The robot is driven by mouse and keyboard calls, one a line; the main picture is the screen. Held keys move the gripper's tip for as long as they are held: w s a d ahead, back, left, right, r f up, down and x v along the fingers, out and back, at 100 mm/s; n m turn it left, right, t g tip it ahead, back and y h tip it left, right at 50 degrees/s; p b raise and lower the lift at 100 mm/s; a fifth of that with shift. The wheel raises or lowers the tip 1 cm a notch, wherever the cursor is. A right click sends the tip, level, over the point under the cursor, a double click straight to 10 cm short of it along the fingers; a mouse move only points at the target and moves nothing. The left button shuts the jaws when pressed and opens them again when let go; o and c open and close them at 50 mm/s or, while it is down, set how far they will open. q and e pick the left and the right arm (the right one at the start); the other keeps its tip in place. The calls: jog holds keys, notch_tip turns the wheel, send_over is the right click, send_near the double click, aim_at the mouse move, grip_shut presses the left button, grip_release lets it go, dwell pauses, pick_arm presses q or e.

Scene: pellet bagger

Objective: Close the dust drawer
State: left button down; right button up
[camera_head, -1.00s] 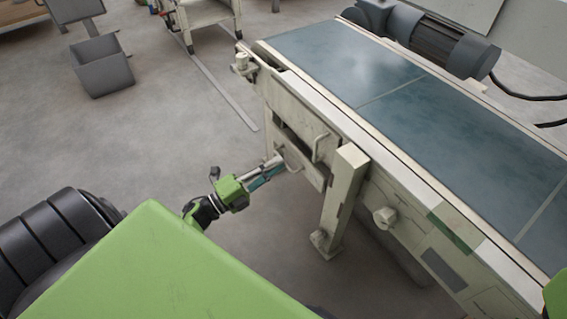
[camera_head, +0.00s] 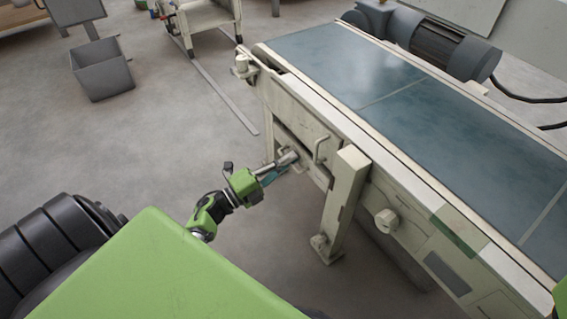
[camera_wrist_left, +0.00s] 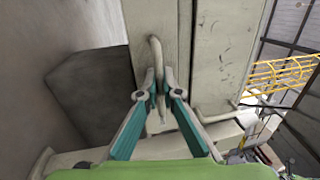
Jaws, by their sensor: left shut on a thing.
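The dust drawer (camera_head: 314,174) is a pale panel low in the side of the conveyor frame, with a dark gap along its top edge. My left gripper (camera_head: 289,158) reaches it from the left and is shut on the drawer's handle. In the left wrist view the handle (camera_wrist_left: 155,48) is a pale bent bar, and the fingertips of my left gripper (camera_wrist_left: 160,78) close around it. The gripper partly hides the drawer front in the head view, so I cannot tell whether it is flush. My right gripper is not in view.
A frame leg (camera_head: 343,200) stands close to the right of the drawer. A second handle (camera_head: 318,149) is on the neighbouring panel. The blue conveyor belt (camera_head: 400,95) runs above. A grey bin (camera_head: 102,72) stands far left, with open floor between.

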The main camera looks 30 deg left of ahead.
pick_arm(q)
jog(key=shift+x, duration=1.05)
jog(key=c, duration=2.5)
grip_release()
jog(key=shift+f, duration=0.2)
jog(key=shift+w, duration=0.1)
jog(key=v, duration=1.2)
